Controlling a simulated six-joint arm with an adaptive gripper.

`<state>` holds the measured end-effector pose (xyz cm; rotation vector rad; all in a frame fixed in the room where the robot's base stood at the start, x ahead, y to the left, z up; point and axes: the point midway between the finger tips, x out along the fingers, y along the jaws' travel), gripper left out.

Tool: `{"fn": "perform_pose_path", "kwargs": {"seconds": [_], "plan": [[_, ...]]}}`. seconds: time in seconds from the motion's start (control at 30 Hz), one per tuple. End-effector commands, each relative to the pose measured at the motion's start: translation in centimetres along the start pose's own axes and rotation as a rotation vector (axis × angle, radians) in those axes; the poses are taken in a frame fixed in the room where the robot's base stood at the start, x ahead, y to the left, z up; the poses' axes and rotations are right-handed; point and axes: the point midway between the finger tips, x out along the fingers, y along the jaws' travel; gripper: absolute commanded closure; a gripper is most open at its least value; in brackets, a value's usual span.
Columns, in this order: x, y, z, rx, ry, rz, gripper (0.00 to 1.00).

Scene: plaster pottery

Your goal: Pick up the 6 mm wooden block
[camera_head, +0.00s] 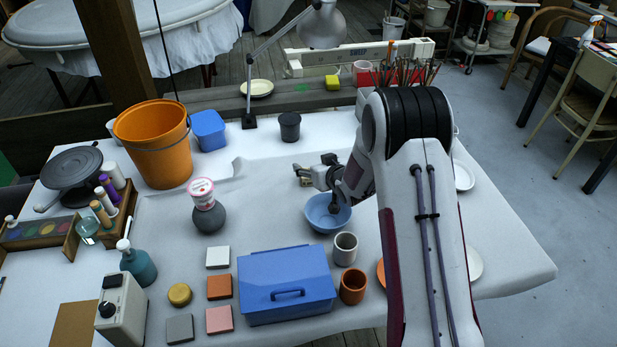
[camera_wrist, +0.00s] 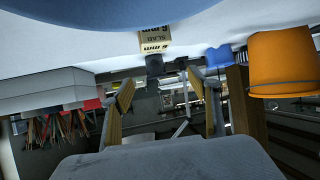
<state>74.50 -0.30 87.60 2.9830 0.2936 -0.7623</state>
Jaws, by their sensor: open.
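The wooden block (camera_wrist: 155,41) is pale and carries dark print that reads "6 mm" and "SLAB" upside down in the wrist view. It rests on the white tabletop, beyond my fingertips. In the head view I cannot make it out clearly near my gripper. My gripper (camera_wrist: 160,80) is open, with its two fingers apart and nothing between them. In the head view my gripper (camera_head: 303,174) is low over the table, pointing left, just behind the blue bowl (camera_head: 322,218).
The wrist picture is upside down. A black cup (camera_head: 290,127), a blue tub (camera_head: 208,130) and an orange bucket (camera_head: 155,145) stand farther back and left. A blue box (camera_head: 287,283) and two cups are in front. White cloth left of my gripper is clear.

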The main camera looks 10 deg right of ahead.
Motion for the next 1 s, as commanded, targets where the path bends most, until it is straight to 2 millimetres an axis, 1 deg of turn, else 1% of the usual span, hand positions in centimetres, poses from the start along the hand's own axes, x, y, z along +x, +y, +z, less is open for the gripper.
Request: {"fn": "perform_pose_path", "kwargs": {"seconds": [0.03, 0.13, 0.63, 0.87, 1.0], "plan": [[0.2, 0.0, 0.4, 0.001, -0.001, 0.000, 0.39], [0.5, 0.0, 0.8, 0.001, 0.000, 0.000, 0.39], [0.7, 0.0, 1.2, 0.001, 0.000, 0.000, 0.39], [1.4, 0.0, 2.6, 0.000, -0.001, -0.001, 0.39], [2.1, 0.0, 3.9, 0.002, -0.002, 0.000, 0.39]]}}
